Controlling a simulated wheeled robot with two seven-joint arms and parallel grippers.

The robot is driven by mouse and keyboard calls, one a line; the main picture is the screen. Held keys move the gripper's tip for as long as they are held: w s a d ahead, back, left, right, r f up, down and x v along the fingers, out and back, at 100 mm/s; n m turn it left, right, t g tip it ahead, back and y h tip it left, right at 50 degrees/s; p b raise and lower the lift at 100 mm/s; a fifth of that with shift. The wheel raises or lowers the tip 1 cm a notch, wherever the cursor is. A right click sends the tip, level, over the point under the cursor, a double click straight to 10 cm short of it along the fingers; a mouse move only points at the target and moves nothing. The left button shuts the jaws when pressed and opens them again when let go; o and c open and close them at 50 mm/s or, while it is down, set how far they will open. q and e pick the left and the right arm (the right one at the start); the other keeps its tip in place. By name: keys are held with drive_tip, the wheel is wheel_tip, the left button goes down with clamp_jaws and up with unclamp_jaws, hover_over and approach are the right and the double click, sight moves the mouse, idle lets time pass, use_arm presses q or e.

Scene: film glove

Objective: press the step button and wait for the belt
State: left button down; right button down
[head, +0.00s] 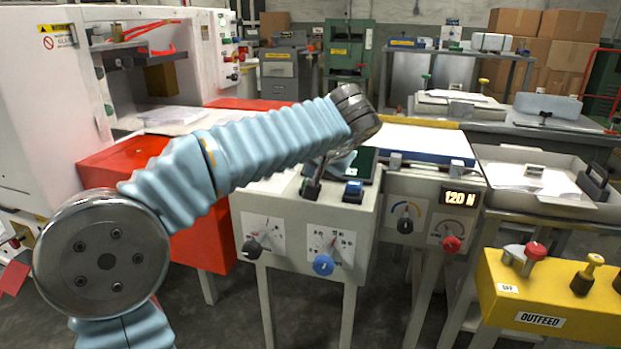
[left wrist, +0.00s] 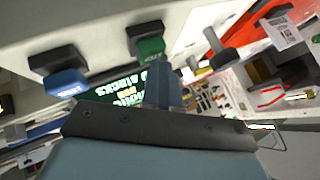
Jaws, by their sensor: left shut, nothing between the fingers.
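My left gripper (head: 318,172) is shut and empty, pointing down at the top of the grey control stand (head: 270,212). In the left wrist view its fingertips (left wrist: 163,72) are close to a green button (left wrist: 146,42) whose upside-down label seems to read STEP. I cannot tell whether they touch it. A blue button (head: 353,189) on a black base sits to the right in the head view; it also shows in the left wrist view (left wrist: 62,84). My right gripper is not in view.
A belt unit with a white top (head: 425,140) and a lit force readout (head: 460,198) stands right of the stand. A yellow OUTFEED box (head: 545,300) is at the lower right. A red cabinet (head: 115,165) and white machine (head: 35,120) stand left.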

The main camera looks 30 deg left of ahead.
use_arm(q)
drive_tip(key=shift+r, duration=0.1)
drive_tip(key=shift+r+p, duration=0.75)
drive_tip(key=shift+r, duration=0.05)
wheel_tip(320, 180, up, 5)
drive_tip(key=p, duration=0.4)
idle(0.8)
